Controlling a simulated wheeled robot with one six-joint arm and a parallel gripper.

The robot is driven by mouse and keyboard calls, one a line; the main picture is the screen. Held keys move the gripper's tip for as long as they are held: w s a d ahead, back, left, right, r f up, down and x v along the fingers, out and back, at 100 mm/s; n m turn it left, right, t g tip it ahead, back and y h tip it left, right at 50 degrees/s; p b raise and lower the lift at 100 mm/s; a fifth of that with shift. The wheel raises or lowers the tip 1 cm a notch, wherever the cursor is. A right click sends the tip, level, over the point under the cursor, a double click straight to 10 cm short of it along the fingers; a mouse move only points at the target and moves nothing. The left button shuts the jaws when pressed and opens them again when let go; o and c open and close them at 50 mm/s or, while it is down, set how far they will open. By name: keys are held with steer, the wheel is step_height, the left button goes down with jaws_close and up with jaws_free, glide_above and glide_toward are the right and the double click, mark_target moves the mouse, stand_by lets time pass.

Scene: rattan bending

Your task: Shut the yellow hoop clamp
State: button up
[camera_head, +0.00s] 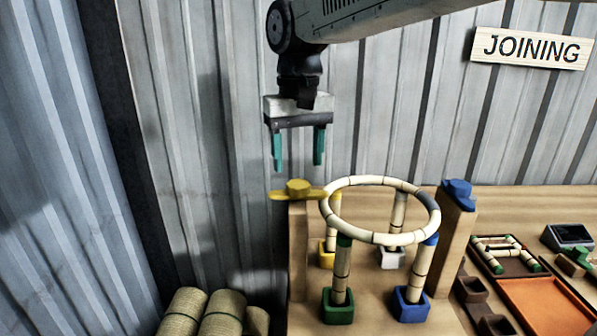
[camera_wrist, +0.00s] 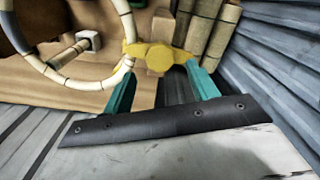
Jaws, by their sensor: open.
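The yellow hoop clamp (camera_head: 298,189) sits on top of a wooden post (camera_head: 298,250) at the left end of the bench. Its flat arm points left and its other side reaches right to the rattan hoop (camera_head: 380,237). My gripper (camera_head: 298,166) is open and empty, with teal fingers pointing down above the clamp. In the wrist view the clamp (camera_wrist: 157,57) lies just beyond and between the fingertips (camera_wrist: 163,78), with the hoop (camera_wrist: 92,82) at its left. I cannot tell whether the clamp touches the hoop.
A blue clamp (camera_head: 457,194) tops the right post. Upright rattan legs stand in yellow (camera_head: 327,254), white (camera_head: 392,258), green (camera_head: 338,307) and blue (camera_head: 411,305) sockets under the hoop. Rattan bundles (camera_head: 208,314) lie at lower left. An orange tray (camera_head: 545,305) is at right. A corrugated wall is behind.

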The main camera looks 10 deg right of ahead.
mark_target(299, 183)
steer(key=shift+r, duration=1.6)
